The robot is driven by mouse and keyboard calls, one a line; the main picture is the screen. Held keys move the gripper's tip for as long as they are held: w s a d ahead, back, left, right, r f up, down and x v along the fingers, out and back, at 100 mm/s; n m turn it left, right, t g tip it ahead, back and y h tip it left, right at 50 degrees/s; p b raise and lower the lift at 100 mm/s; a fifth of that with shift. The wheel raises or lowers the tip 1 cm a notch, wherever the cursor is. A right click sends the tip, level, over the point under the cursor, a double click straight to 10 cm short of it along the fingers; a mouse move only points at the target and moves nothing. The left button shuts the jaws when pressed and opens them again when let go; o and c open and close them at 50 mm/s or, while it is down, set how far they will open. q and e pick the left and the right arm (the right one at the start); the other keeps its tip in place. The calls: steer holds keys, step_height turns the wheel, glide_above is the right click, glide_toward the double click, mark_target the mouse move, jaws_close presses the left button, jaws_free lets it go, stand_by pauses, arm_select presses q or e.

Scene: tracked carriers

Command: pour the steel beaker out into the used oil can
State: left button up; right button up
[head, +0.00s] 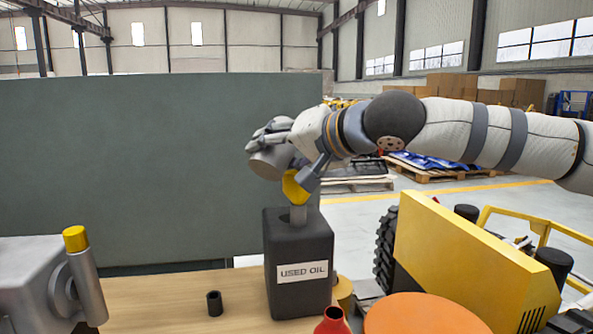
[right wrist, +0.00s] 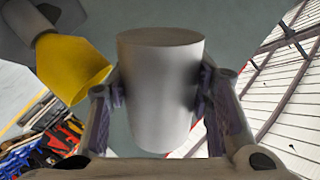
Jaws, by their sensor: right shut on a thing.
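The steel beaker (head: 270,162) is in my right gripper (head: 277,141), high over the table, tilted, just above and left of a yellow funnel (head: 296,187). In the right wrist view the beaker (right wrist: 160,95) sits between the two fingers, which touch its sides. The yellow funnel also shows there (right wrist: 70,65), off to the left of the beaker. The funnel's grey stem (head: 298,215) stands in the top of the dark used oil can (head: 298,245), which is upright and labelled. The beaker's inside is hidden, and I see no liquid stream. My left gripper is out of view.
A small dark cup (head: 215,304) stands on the wooden table (head: 160,300) left of the can. A grey machine (head: 35,285) with a yellow-capped cylinder is at far left. A yellow tracked carrier (head: 470,262), an orange disc (head: 425,314) and a red bottle (head: 332,322) crowd the right.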

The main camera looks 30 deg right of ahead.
steer(key=shift+s+a+f+n+t, duration=0.15)
steer(key=shift+s+n+t, duration=0.3)
steer(key=shift+n, duration=0.55)
steer(key=s+a+f+n+t+h, duration=0.1)
steer(key=s+a+f+n+t, duration=0.1)
steer(key=f+n, duration=0.4)
steer(key=shift+s+a+t, duration=0.15)
steer(key=shift+a+t, duration=0.4)
steer(key=shift+f, duration=0.1)
